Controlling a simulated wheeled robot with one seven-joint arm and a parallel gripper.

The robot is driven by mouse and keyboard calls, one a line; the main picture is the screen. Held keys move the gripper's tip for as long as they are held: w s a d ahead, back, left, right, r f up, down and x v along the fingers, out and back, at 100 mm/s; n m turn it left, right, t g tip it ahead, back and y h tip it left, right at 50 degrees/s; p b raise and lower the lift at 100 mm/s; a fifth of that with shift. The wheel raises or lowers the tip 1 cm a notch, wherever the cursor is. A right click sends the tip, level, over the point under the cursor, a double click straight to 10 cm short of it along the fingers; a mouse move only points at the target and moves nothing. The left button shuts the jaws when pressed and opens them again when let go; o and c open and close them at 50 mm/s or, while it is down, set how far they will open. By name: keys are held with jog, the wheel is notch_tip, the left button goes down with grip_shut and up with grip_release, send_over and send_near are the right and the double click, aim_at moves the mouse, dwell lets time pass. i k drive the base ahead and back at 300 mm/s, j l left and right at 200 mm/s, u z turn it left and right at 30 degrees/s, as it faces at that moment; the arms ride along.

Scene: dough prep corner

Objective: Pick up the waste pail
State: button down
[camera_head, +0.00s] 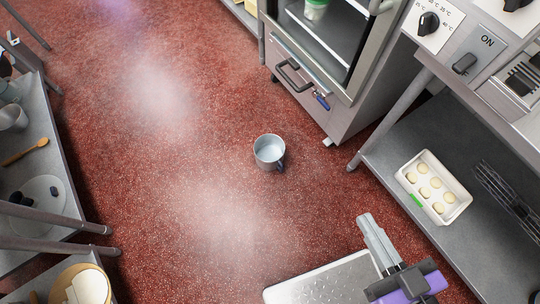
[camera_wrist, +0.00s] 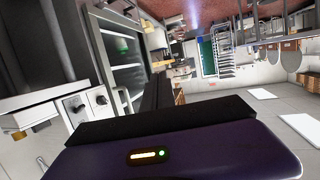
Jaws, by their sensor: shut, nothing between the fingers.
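The waste pail, a small pale blue-grey open pail (camera_head: 266,150) with a dark handle at its lower right, stands upright on the red speckled floor, near the middle of the head view. It looks empty. My gripper (camera_head: 368,222) is at the lower right of the head view, shut and empty, apart from the pail and to its lower right. In the wrist view my purple gripper body fills the bottom, and the pail is not seen there.
A steel cabinet (camera_head: 348,113) with a glass door stands behind the pail to the right. A bench shelf (camera_head: 388,150) at the right holds a tray of dough pieces (camera_head: 412,199). Shelving (camera_head: 60,150) lines the left. The red floor (camera_head: 150,190) left of the pail is clear.

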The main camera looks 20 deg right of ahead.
aim_at(269, 150)
jog(key=i+j+z, duration=0.1)
jog(key=i+j, duration=0.95)
jog(key=j, duration=0.15)
jog(key=i+z, duration=0.05)
